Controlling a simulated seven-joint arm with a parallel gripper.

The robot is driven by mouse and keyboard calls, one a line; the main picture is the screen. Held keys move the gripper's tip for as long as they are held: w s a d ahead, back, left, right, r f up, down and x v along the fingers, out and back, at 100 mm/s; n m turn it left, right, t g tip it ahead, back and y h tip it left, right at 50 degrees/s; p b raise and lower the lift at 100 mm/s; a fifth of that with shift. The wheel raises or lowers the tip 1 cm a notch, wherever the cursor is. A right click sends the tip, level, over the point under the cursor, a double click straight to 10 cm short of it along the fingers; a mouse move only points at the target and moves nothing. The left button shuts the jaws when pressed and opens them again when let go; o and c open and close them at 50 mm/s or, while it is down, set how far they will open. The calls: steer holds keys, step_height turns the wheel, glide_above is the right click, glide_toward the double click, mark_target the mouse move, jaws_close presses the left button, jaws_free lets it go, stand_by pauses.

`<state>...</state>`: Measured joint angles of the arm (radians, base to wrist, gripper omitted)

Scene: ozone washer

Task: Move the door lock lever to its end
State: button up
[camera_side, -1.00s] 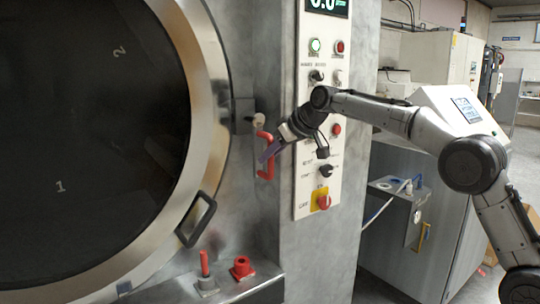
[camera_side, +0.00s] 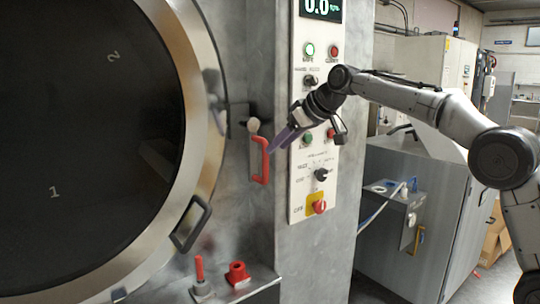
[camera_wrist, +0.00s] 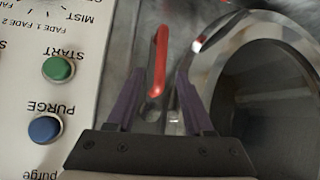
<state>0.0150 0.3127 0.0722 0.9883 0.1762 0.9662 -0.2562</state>
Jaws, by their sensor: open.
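The door lock lever is a red handle (camera_side: 264,162) on the grey metal front, between the round door and the control panel. It looks upright in the side view. My gripper (camera_side: 274,148) is open, its purple fingers just right of the lever's upper part. In the wrist view the red lever (camera_wrist: 160,62) shows between the two spread fingers of my gripper (camera_wrist: 158,84). Nothing is held. I cannot tell whether a finger touches the lever.
The control panel (camera_side: 305,205) with buttons and knobs is close to my gripper's right. The large round door (camera_side: 100,130) with its black handle (camera_side: 192,223) is at the left. Red fittings (camera_side: 238,273) stand on a ledge below.

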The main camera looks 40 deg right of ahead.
steer(key=a+v, duration=0.1)
steer(key=v, duration=0.5)
steer(key=shift+s+d, duration=0.25)
steer(key=shift+d, duration=0.3)
steer(key=shift+r, duration=0.15)
steer(key=s+a+f+v, duration=0.1)
steer(key=v, duration=0.7)
steer(key=s+f, duration=0.3)
steer(key=s, duration=0.8)
steer(key=s+f+m+g+h, duration=0.1)
steer(key=s+f, duration=0.9)
steer(key=f, duration=0.3)
steer(key=s+d+f+m+g, duration=0.1)
steer(key=s+f+g, duration=0.1)
steer(key=s+f, duration=0.8)
step_height(320, 180, down, 3)
steer(key=shift+s+f+g+h, duration=0.1)
steer(key=shift+s+g+h, duration=0.1)
steer(key=shift+g+h, duration=0.15)
steer(key=shift+d, duration=0.1)
